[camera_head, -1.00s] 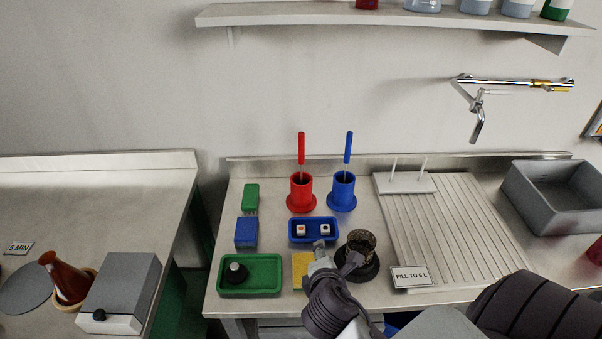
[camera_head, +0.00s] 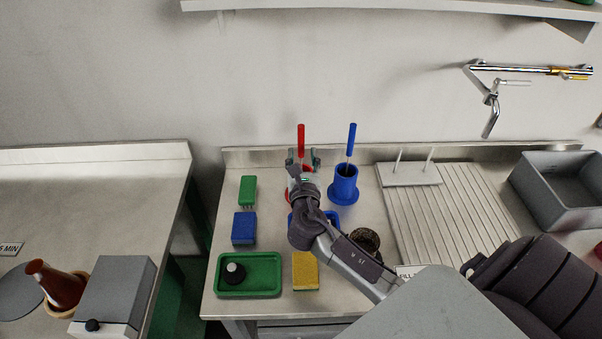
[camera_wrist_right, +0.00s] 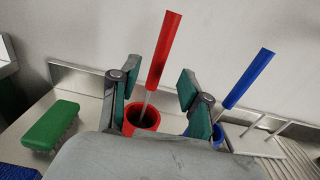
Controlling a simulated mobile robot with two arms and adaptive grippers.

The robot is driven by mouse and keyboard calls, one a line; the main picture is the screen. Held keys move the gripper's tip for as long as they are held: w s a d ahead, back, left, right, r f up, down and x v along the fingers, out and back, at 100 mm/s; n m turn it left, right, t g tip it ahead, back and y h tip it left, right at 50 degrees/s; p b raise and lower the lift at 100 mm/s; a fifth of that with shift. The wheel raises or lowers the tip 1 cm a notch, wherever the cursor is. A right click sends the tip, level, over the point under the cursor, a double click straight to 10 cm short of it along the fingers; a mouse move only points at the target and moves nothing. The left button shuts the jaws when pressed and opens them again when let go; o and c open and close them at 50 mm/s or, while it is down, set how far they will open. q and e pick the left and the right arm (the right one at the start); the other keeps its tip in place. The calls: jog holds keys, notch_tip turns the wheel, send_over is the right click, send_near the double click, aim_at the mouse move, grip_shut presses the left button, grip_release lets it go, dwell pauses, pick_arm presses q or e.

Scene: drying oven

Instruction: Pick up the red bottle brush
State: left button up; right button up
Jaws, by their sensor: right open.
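The red bottle brush (camera_head: 301,138) stands upright in its red holder (camera_head: 287,197), with its red handle rising above the rim. In the right wrist view the brush handle (camera_wrist_right: 163,50) leans a little to the right, and its thin stem goes down into the red holder (camera_wrist_right: 141,118). My right gripper (camera_head: 303,158) is at the brush, low on the handle and above the holder. In the right wrist view its green-padded fingers (camera_wrist_right: 155,105) are apart, one on each side of the brush. The arm hides most of the holder. My left gripper is not in view.
A blue brush (camera_head: 351,140) in a blue holder (camera_head: 344,184) stands close to the right. A green brush (camera_head: 248,190), a blue sponge (camera_head: 244,228), a green tray (camera_head: 222,275) and a yellow sponge (camera_head: 306,271) lie left and in front. A ribbed drainboard (camera_head: 455,215) is right.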

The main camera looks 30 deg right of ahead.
aim_at(301, 148)
jog(key=shift+w+d, duration=0.35)
jog(key=shift+w, duration=0.15)
jog(key=x, duration=0.2)
jog(key=p+x, duration=0.1)
jog(key=x, duration=0.1)
jog(key=shift+w+f, duration=0.15)
jog(key=shift+f, duration=0.2)
jog(key=shift+r, duration=0.1)
jog(key=shift+c, duration=0.5)
grip_shut()
